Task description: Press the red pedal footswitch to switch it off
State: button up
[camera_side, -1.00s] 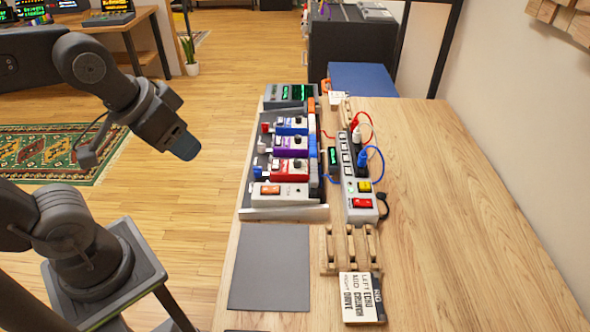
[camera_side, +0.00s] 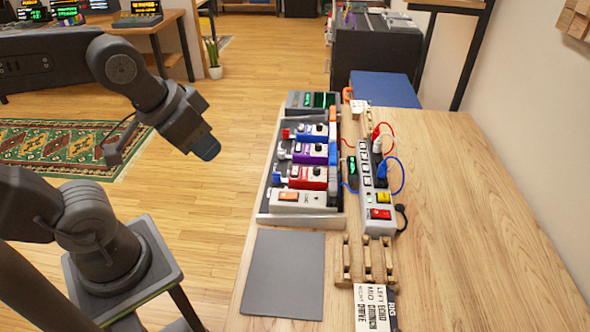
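The red pedal (camera_side: 308,184) sits on the dark sloped pedalboard (camera_side: 264,207), nearest the front of three coloured pedals. It has a pale top face with dark parts. A blue piece (camera_side: 278,177) sticks out at its left end; I cannot tell whether this is its footswitch. No lit lamp on it can be made out. My gripper (camera_side: 207,148) hangs in the air left of the pedalboard, its blue tip pointing down and right, clear of every pedal. It appears empty. Whether its fingers are apart cannot be seen from this side.
A purple pedal (camera_side: 310,154) and a blue pedal (camera_side: 320,132) stand behind the red one. A white box with an orange switch (camera_side: 288,196) is in front. A power strip (camera_side: 377,226) with cables lies to the right. A grey mat (camera_side: 283,275) and a lettered card (camera_side: 374,306) lie nearer.

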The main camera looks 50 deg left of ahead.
grip_shut()
dwell(1.4)
